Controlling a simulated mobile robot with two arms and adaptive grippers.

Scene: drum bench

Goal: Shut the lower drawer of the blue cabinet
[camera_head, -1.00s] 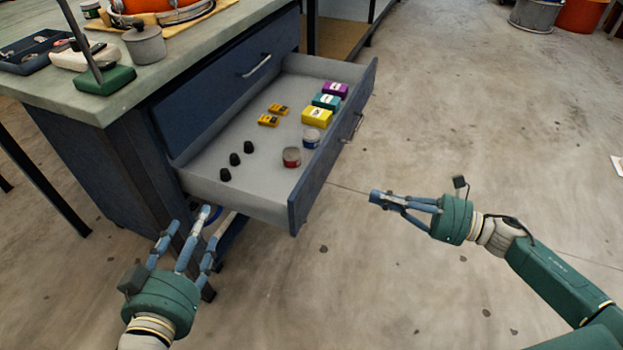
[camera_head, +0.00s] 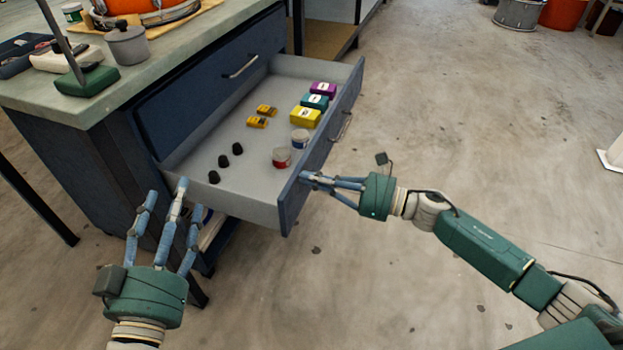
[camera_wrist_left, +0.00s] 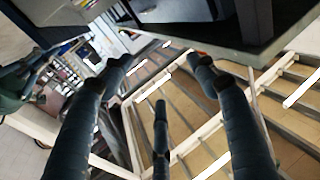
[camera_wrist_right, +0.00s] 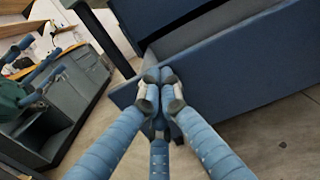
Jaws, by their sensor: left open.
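The lower drawer (camera_head: 250,208) of the blue cabinet (camera_head: 85,165) is pulled out, and several small items lie in it. My right gripper (camera_head: 308,178) is at the outer face of the drawer front, near its close end. In the right wrist view its fingertips (camera_wrist_right: 160,88) are together, at or very near the blue drawer front (camera_wrist_right: 240,75), with nothing seen between them. I cannot tell if they touch it. My left gripper (camera_head: 168,195) is open and empty, with fingers spread, beside the drawer's near side. The upper drawer (camera_head: 205,88) is shut.
The worktop (camera_head: 90,105) above carries a grey lidded pot (camera_head: 127,46) and a green block (camera_head: 87,81). Inside the drawer are black knobs (camera_head: 223,161), tins (camera_head: 281,158) and small boxes (camera_head: 304,116).

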